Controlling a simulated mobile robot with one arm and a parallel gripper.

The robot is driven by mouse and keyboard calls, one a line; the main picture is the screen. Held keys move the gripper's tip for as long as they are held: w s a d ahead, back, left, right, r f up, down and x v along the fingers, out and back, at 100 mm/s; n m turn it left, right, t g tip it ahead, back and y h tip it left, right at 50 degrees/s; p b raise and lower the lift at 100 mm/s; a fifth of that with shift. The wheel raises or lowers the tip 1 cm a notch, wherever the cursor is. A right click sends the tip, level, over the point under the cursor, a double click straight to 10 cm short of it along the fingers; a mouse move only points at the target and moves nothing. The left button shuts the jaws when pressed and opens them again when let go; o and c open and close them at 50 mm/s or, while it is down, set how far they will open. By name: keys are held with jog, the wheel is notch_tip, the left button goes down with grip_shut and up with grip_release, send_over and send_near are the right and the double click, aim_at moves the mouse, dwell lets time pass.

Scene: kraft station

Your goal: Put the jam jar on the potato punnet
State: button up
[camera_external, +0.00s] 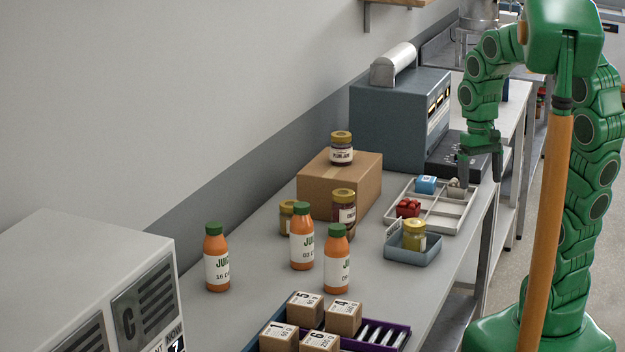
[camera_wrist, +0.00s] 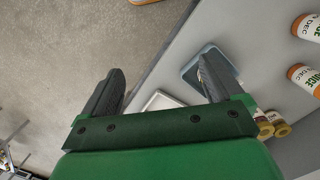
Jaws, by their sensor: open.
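A dark jar with a gold lid, its label seeming to read jam (camera_external: 341,149), stands upright on the cardboard box (camera_external: 349,185). A small beige item (camera_external: 457,189), possibly the potato punnet, sits in a far compartment of the pale divided tray (camera_external: 432,222); its contents are too small to make out. My gripper (camera_external: 480,176) is open and empty, above the far right end of that tray and apart from the jar. In the wrist view, my gripper's (camera_wrist: 160,72) two fingers are spread with nothing between them.
Another dark jar (camera_external: 343,208) and a yellowish jar (camera_external: 287,218) stand before the box. A yellow jar (camera_external: 414,236) stands in a blue-grey bin (camera_external: 410,257). Several juice bottles (camera_external: 302,238) stand nearer. Red (camera_external: 408,208) and blue (camera_external: 426,185) items share the divided tray.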

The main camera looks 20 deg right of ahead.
jog(key=s+d+f, duration=0.1)
jog(key=s, duration=0.6)
jog(key=s+d+f, duration=0.2)
jog(key=s, duration=0.5)
jog(key=shift+d+f+g, duration=0.15)
jog(key=shift+d+g, duration=0.1)
jog(key=shift+g, duration=0.05)
